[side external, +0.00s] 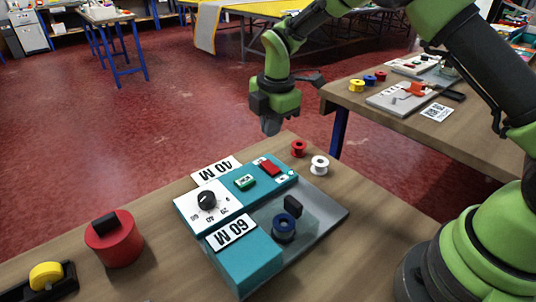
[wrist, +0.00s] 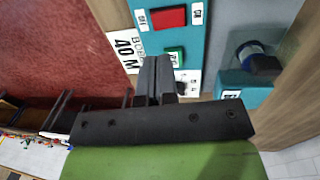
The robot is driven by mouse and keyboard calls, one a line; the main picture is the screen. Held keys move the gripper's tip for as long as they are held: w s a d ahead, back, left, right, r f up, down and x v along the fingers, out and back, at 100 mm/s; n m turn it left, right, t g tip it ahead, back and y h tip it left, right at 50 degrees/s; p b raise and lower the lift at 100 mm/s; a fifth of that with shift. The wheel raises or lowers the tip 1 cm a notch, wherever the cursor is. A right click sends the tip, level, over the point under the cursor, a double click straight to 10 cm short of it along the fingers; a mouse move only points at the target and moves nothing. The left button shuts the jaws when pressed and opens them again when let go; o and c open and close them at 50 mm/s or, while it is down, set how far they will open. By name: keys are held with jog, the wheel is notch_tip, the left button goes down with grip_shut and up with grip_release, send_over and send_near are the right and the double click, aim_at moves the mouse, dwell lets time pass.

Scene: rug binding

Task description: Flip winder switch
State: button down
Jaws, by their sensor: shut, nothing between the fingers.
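The teal winder box (side external: 275,186) stands on the wooden table, with a red rocker switch (side external: 270,168) at its far end between two small white labels. Beside it are a green button (side external: 246,182) and a white panel with a black dial knob (side external: 207,201). In the wrist view the red switch (wrist: 169,17) shows at the top, with the green button (wrist: 175,54) just past my fingertips. My gripper (side external: 271,128) is shut and empty, raised above and beyond the winder's far end. Its fingers (wrist: 157,62) hide part of the dial panel in the wrist view.
A blue spool (side external: 284,228) and a black block (side external: 293,206) sit on the winder's grey plate. A red spool (side external: 299,149) and a white spool (side external: 319,165) stand near the far corner. A large red cylinder (side external: 114,243) stands left, beside a yellow spool (side external: 46,275).

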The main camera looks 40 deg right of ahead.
aim_at(271, 166)
jog(key=f, duration=0.5)
jog(key=w+f, duration=0.1)
jog(key=f, duration=0.2)
jog(key=shift+f, duration=0.25)
jog(key=shift+w+f, duration=0.1)
jog(key=shift+f, duration=0.1)
jog(key=shift+s+r, duration=0.2)
jog(key=shift+s, duration=0.6)
notch_tip(271, 166, up, 14)
jog(key=s, duration=0.1)
jog(key=shift+s, duration=0.35)
